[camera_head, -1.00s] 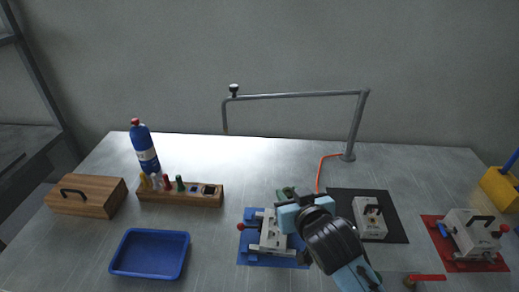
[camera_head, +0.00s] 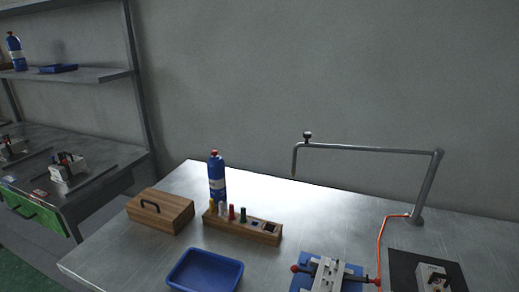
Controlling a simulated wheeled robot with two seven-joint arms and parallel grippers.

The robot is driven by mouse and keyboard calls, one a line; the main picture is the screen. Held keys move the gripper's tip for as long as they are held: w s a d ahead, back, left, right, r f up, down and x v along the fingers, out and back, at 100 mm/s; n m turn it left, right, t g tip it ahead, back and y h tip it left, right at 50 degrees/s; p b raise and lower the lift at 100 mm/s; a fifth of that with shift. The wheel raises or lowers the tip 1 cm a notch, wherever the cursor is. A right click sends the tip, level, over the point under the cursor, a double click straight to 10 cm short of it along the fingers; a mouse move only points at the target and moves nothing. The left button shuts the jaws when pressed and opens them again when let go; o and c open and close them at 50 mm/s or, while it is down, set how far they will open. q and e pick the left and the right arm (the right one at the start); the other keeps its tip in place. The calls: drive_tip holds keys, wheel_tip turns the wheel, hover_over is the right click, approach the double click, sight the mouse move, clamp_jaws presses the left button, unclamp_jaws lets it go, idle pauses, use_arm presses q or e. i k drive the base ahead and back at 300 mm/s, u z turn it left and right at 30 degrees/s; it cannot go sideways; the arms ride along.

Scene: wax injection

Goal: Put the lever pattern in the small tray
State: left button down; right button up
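A blue tray (camera_head: 205,272) lies empty at the front of the steel table, cut slightly by the bottom edge. A grey metal mould (camera_head: 327,272) with red-tipped handles sits on a blue plate (camera_head: 301,284) to the right of the tray. I cannot make out a lever pattern in this view. Neither of my grippers is in view.
Behind the tray stand a wooden box (camera_head: 160,211) with a black handle, a wooden rack (camera_head: 262,234) of coloured-topped tools and a blue bottle (camera_head: 217,178). A metal pipe frame (camera_head: 370,150) rises at the right, near another mould (camera_head: 432,278) on a black mat (camera_head: 402,264). Shelves (camera_head: 95,76) stand left.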

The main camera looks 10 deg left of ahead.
sight(197, 274)
drive_tip(key=k, duration=0.3)
drive_tip(key=u, duration=2.5)
drive_tip(key=i, duration=4.4)
drive_tip(key=z, duration=3.25)
drive_tip(key=i, duration=0.55)
